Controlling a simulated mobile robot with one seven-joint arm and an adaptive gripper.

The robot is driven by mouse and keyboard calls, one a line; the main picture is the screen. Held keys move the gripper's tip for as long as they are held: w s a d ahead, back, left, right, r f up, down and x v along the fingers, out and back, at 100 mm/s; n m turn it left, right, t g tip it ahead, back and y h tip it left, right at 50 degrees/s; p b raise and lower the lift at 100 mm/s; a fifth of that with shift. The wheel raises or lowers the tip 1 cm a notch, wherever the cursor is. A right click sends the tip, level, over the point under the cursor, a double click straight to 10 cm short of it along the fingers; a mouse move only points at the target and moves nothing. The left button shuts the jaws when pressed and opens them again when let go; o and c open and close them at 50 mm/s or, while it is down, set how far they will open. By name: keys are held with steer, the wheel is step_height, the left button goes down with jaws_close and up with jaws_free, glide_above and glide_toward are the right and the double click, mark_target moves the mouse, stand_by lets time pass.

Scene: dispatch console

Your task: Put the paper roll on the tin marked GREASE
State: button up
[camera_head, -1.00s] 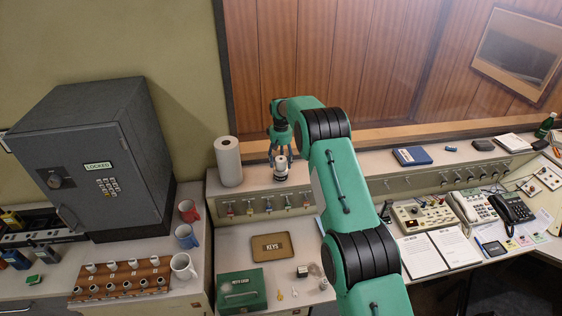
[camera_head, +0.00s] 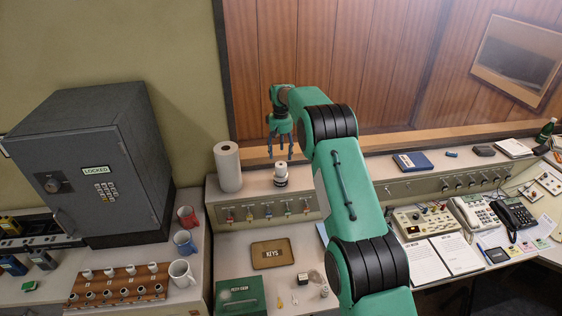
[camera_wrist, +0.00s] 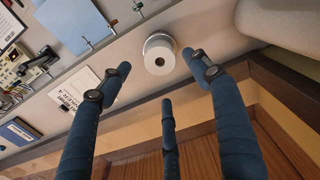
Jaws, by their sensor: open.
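A small white paper roll (camera_head: 281,169) stands upright on a short round tin (camera_head: 281,184) on the raised shelf. The tin's label is too small to read. My gripper (camera_head: 281,153) is open and empty, fingers pointing down, above the roll and apart from it. In the wrist view the roll (camera_wrist: 151,67) shows end-on with a dark centre hole, the metallic tin (camera_wrist: 157,37) partly hidden behind it. The spread fingers (camera_wrist: 165,85) do not touch it.
A tall white towel roll (camera_head: 228,168) stands left of the tin. A row of switches (camera_head: 268,211) lies below the shelf edge. A grey safe (camera_head: 90,170), mugs (camera_head: 186,243) and a green box (camera_head: 240,294) are further off. The shelf right of the tin is partly hidden by my arm.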

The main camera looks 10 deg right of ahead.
steer(key=shift+r, duration=1.8)
step_height(320, 180, up, 17)
steer(key=t, duration=0.1)
glide_above(281, 164)
steer(key=s, duration=1)
steer(key=s+d+r+m+t, duration=0.1)
steer(key=s+d+r+t, duration=0.1)
steer(key=s+r, duration=1.2)
steer(key=s+r+m+t, duration=0.1)
steer(key=s+r, duration=0.1)
steer(key=s, duration=2.1)
steer(key=s+f, duration=0.4)
steer(key=s, duration=0.7)
steer(key=s+f+m+t, duration=0.1)
steer(key=s+f, duration=0.2)
steer(key=s, duration=0.7)
steer(key=shift+s+d+f+t, duration=0.25)
steer(key=shift+s+f+t, duration=0.05)
steer(key=shift+s+f, duration=0.05)
